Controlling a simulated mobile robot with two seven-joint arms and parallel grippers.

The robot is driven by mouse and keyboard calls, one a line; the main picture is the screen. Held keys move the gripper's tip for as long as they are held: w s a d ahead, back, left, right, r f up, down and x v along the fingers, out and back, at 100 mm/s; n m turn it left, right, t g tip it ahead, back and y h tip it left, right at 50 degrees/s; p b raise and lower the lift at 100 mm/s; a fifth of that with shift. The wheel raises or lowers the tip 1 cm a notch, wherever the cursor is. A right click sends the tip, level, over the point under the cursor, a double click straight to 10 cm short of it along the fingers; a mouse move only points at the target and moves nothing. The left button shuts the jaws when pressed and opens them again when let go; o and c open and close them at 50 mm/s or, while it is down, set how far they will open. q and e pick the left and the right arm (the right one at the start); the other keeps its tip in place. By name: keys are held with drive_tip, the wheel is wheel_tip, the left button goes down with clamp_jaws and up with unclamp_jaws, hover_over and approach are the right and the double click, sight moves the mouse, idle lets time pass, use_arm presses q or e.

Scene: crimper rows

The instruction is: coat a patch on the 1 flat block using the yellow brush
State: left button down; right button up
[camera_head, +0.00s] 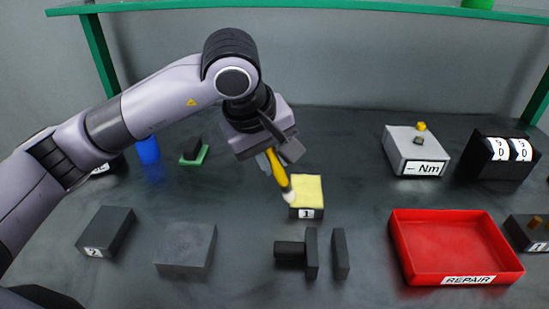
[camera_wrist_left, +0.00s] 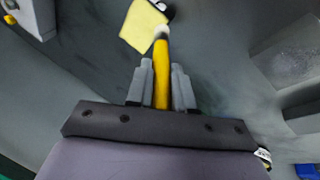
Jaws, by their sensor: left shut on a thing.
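The flat block labelled 1 (camera_head: 309,192) lies on the dark table near the middle, and its top face is pale yellow. The block also shows at the top of the left wrist view (camera_wrist_left: 141,27). My left gripper (camera_head: 272,157) is shut on the yellow brush (camera_head: 278,170) and holds it tilted, bristles down. The brush handle runs between the fingers in the left wrist view (camera_wrist_left: 161,75). The pale bristle tip is at the left edge of the block's top; I cannot tell if it touches. My right gripper is not in view.
A block labelled 2 (camera_head: 105,232) and a grey plate (camera_head: 186,249) lie front left. Dark upright pieces (camera_head: 311,253) stand in front of block 1. A red REPAIR tray (camera_head: 450,245) is at right, with a grey Nm box (camera_head: 413,150) behind. A blue cup (camera_head: 148,150) stands back left.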

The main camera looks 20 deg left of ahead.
use_arm(q)
wheel_tip(320, 180, up, 3)
drive_tip(key=shift+a+r+p, duration=0.1)
drive_tip(key=shift+r+p, duration=0.05)
drive_tip(key=shift+p, duration=0.65)
drive_tip(key=shift+r, duration=0.35)
drive_tip(key=shift+r+p, duration=1.3)
drive_tip(key=shift+r, duration=0.8)
drive_tip(key=shift+f, duration=0.1)
